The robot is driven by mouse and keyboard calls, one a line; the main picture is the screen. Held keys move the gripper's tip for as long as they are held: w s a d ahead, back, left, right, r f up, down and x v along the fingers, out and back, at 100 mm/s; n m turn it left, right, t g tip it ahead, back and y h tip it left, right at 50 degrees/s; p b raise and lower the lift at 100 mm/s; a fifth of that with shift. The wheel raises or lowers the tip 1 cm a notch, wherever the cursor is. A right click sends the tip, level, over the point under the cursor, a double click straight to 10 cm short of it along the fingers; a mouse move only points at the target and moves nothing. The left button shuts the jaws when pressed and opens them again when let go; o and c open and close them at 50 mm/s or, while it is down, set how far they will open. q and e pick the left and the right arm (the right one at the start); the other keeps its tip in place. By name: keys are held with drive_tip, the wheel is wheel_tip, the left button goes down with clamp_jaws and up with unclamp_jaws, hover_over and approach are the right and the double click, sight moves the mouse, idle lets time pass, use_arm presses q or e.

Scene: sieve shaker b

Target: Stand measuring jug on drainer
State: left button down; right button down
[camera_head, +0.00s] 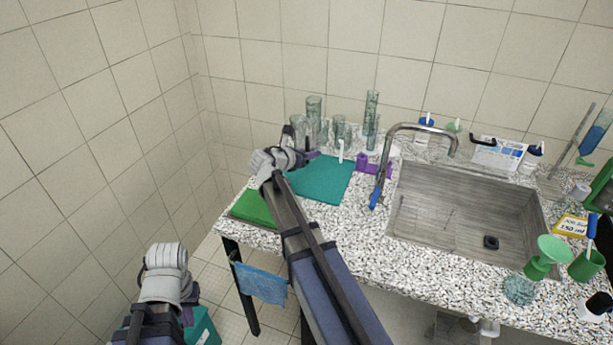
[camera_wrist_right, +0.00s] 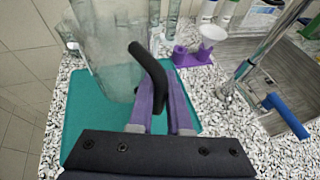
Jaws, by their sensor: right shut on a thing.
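The measuring jug (camera_wrist_right: 103,65) is clear with a black handle (camera_wrist_right: 150,65). My right gripper (camera_wrist_right: 160,112) is shut on this handle in the right wrist view. In the head view my right gripper (camera_head: 308,157) is over the back left of a flat teal mat (camera_head: 328,183), which appears to be the drainer; it also shows in the right wrist view (camera_wrist_right: 85,130). The jug is over or at the mat's far left part; I cannot tell whether its base touches. My left gripper (camera_head: 188,300) is low at the left, away from the counter, its fingers mostly hidden.
Several clear glass vessels (camera_head: 314,108) stand behind the mat. A purple holder (camera_head: 376,168) and a tap (camera_head: 386,160) are to its right, beside the sink (camera_head: 465,205). A green board (camera_head: 254,208) lies at the front left. The counter right of the mat is partly clear.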

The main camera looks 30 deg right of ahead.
drive_tip(key=shift+f+b, duration=5.15)
drive_tip(key=shift+f, duration=0.05)
drive_tip(key=shift+r, duration=0.15)
drive_tip(key=c, duration=0.9)
unclamp_jaws()
drive_tip(key=shift+o, duration=0.2)
